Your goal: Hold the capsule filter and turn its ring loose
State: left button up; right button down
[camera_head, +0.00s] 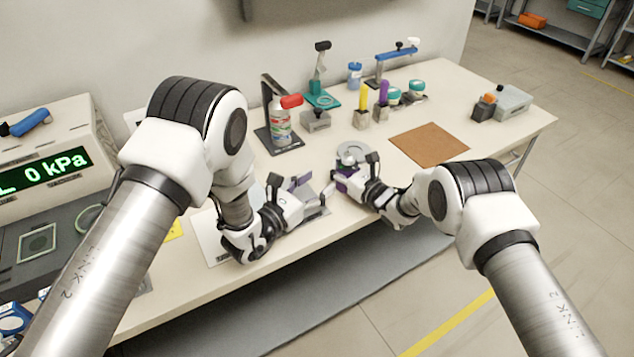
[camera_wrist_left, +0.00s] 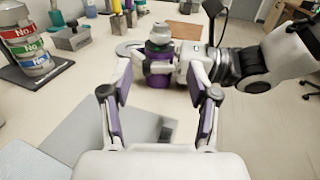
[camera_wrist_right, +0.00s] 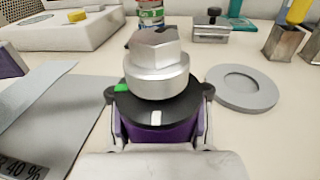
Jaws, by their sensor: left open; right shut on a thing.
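The capsule filter (camera_wrist_right: 158,72) has a silver hexagonal top above a black ring (camera_wrist_right: 157,106) with one green and one white mark. It is upright in the right wrist view and shows small in the head view (camera_head: 348,161). My right gripper (camera_head: 346,180) is shut on it below the ring, with purple surfaces around its lower part. Whether its base touches the table is hidden. My left gripper (camera_head: 312,193) is open and empty, to the left of the filter. In the left wrist view (camera_wrist_left: 160,85) the filter stands beyond its spread fingers, apart from them.
A grey round holder with a recess (camera_wrist_right: 249,88) lies beside the filter. A grey plate (camera_wrist_left: 105,140) lies under my left gripper. A striped bottle (camera_head: 280,120), small stands and a brown mat (camera_head: 430,145) are farther back. The table's front edge runs close to both grippers.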

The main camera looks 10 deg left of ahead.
aim_at(345, 154)
pick_arm(q)
jog(key=shift+f+n, duration=0.1)
jog(key=shift+n, duration=0.2)
jog(key=d+g, duration=0.1)
jog(key=d+g+h, duration=0.1)
jog(key=s+d+f+g+h, duration=0.1)
jog(key=d, duration=0.1)
jog(key=shift+m+g, duration=0.3)
jog(key=shift+m, duration=0.1)
jog(key=m+g, duration=0.1)
jog(key=d+m+g+h, duration=0.1)
jog(key=g, duration=0.1)
jog(key=w+r+g+h, duration=0.1)
jog(key=shift+d+r+m+g, duration=0.1)
jog(key=shift+d+m+g, duration=0.2)
jog(key=shift+m+g, duration=0.1)
jog(key=w+a+r+m+g+y, duration=0.2)
jog(key=w+a+r+m, duration=0.2)
jog(key=w+a+r, duration=0.4)
jog(key=x, duration=0.3)
jog(key=s+f+x, duration=0.1)
jog(key=x, duration=0.3)
jog(key=f+x, duration=0.1)
jog(key=x, duration=0.3)
jog(key=shift+s+f, duration=0.1)
jog(key=shift+s, duration=0.15)
grip_shut()
